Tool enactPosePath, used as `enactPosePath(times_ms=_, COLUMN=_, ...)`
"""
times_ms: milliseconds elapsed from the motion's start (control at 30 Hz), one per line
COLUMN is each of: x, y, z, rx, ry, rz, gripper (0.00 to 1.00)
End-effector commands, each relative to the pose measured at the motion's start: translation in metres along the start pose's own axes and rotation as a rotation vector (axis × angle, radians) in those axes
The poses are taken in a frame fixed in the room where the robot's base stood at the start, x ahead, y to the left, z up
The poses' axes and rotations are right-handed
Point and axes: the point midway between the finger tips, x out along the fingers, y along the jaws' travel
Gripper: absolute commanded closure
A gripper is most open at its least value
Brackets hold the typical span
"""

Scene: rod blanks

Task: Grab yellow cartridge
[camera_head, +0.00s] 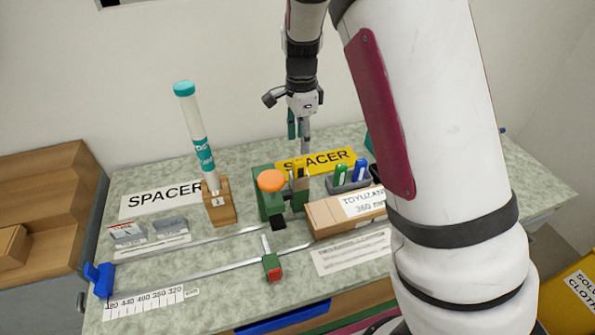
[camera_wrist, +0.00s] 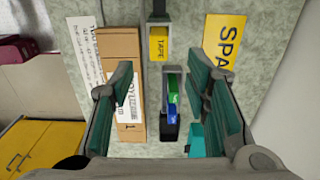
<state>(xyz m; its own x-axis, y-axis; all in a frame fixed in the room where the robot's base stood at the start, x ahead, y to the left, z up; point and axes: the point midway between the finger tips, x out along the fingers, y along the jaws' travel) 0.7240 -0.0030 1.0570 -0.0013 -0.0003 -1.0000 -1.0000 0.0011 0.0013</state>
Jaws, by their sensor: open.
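A yellow piece lettered TAPE (camera_wrist: 158,44), which looks like the yellow cartridge, sits in a grey-green frame at the top centre of the wrist view. My gripper (camera_head: 299,128) points down above the back of the table, over the yellow sign. In the wrist view my gripper (camera_wrist: 165,92) has its teal-padded fingers wide apart with nothing held. The TAPE piece lies beyond the fingertips.
A pen holder (camera_wrist: 170,131) with green and blue pens appears between the fingers. A cardboard box (camera_head: 324,219) lies beside it. A yellow SPACER sign (camera_wrist: 226,38) lies behind. A tall tube (camera_head: 196,135) leans in a wooden block (camera_head: 222,206) at left. Metal rails cross the front.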

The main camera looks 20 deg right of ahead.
Motion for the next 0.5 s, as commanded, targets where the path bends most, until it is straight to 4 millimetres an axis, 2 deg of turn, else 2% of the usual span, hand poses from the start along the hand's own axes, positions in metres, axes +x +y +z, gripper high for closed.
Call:
enactPosePath(times_ms=133, x=0.024, y=0.001, z=-0.001, rx=0.0, ry=0.0, rz=0.002, gripper=0.57)
enactPosePath(times_ms=367, x=0.04, y=0.001, z=0.0, rx=-0.001, ry=0.0, rz=0.0, gripper=0.57)
enactPosePath(times_ms=500, x=0.056, y=0.002, z=0.002, rx=-0.001, ry=0.0, rz=0.003, gripper=0.57)
